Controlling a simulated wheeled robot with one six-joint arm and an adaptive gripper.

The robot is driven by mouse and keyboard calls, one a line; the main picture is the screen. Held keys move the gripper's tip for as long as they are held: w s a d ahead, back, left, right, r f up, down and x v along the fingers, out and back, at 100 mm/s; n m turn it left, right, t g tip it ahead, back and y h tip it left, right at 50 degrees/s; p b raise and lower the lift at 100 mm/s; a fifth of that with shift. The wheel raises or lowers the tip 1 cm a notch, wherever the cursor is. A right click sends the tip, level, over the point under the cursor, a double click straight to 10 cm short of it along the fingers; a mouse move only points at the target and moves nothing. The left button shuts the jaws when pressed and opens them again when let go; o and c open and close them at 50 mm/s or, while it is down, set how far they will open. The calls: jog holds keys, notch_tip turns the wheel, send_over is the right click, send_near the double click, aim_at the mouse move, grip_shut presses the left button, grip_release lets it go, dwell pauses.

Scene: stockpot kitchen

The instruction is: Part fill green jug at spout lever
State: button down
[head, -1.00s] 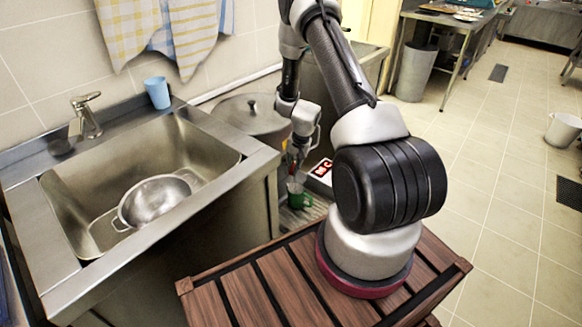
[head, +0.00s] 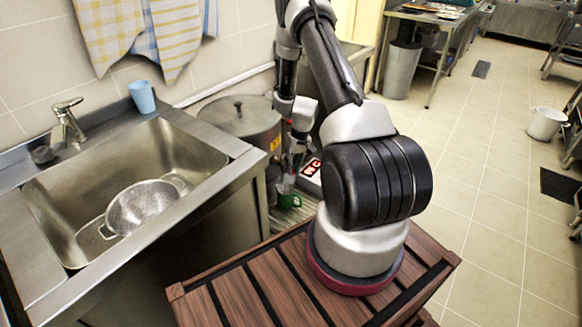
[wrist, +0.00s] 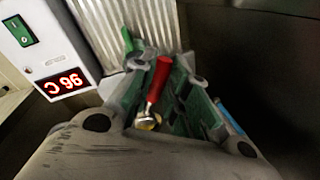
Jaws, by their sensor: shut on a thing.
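The green jug (head: 289,197) stands low on a ribbed metal surface, below my gripper (head: 291,168) in the head view. My gripper also shows in the wrist view (wrist: 166,62), its fingers closed in around the red spout lever (wrist: 159,80). The lever has a brass and silver metal end (wrist: 148,120) nearer the camera. A bit of green (wrist: 127,40) beyond the left finger looks like part of the jug. The jug's inside and its fill level cannot be seen, nor can I tell whether liquid is flowing.
A white box (wrist: 45,40) with a green switch and a red lit display stands beside the fingers. A large lidded pot (head: 240,118) is left of my gripper. The sink (head: 165,150) holds a colander (head: 142,205); a blue cup (head: 142,96) stands on its back ledge.

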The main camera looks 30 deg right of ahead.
dwell(0.3)
jog(key=c, duration=1.4)
grip_release()
jog(key=shift+r, duration=0.1)
jog(key=r, duration=0.4)
jog(key=d+r, duration=0.1)
jog(key=r, duration=0.2)
jog(key=d+r, duration=0.1)
jog(key=r, duration=0.3)
jog(key=shift+s+d+r, duration=0.2)
jog(key=shift+r, duration=0.1)
jog(key=shift+a, duration=0.1)
